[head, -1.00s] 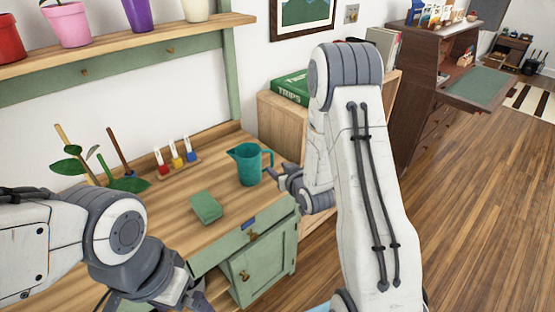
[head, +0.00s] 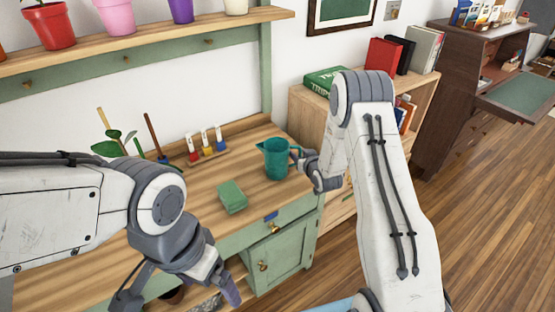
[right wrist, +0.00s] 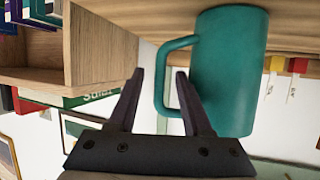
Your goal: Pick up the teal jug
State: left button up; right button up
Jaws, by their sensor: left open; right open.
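The teal jug (head: 276,160) stands upright on the wooden desk top (head: 150,245), near its right end. My right gripper (head: 299,158) is open at the jug's right side, where the handle is. In the right wrist view the jug (right wrist: 232,75) appears upside down. Its handle's outer bar shows between the two fingers of the right gripper (right wrist: 160,72), with one fingertip across the handle's opening. I cannot tell whether they touch. My left gripper (head: 180,292) is open and empty at the bottom of the head view, in front of the desk, away from the jug.
A green block-like object (head: 231,196) lies left of the jug. A rack with small coloured-bottomed tubes (head: 207,155) and a plant (head: 115,148) stand further back. A bookshelf (head: 310,105) stands right of the desk. A shelf with flowerpots (head: 140,45) hangs above.

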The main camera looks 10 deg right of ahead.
grip_shut()
dwell(1.4)
